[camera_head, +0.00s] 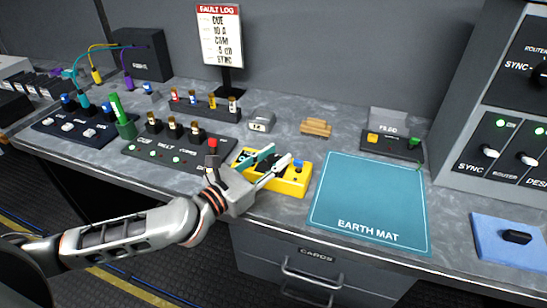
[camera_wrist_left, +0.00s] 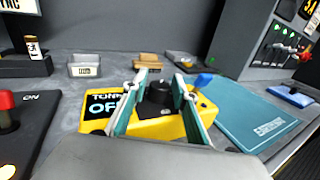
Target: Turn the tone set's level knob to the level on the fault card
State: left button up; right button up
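The yellow tone set (camera_head: 293,184) lies near the bench's front edge, left of the earth mat. In the left wrist view it has a black level knob (camera_wrist_left: 158,92), a blue button (camera_wrist_left: 203,80) and a display (camera_wrist_left: 103,104) that seems to read "TONE OFF". My left gripper (camera_head: 281,157) reaches over the tone set. Its fingers stand apart on either side of the knob, with a gap visible at the left finger; contact is unclear. The fault log card (camera_head: 219,35) stands upright at the back with several short lines, hard to read exactly. My right gripper is out of view.
The blue earth mat (camera_head: 370,200) lies bare to the right. A relay panel (camera_head: 165,151) with a red-topped lever stands close left. Behind are a small grey box (camera_head: 261,122), a wooden block (camera_head: 316,128) and a black unit (camera_head: 392,145). A router cabinet (camera_head: 500,110) rises at the right.

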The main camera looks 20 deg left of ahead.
pick_arm(q)
jog(key=shift+s+a+f, duration=0.1)
jog(key=shift+s+a, duration=0.1)
jog(key=shift+s, duration=0.25)
jog(key=v, duration=1.1)
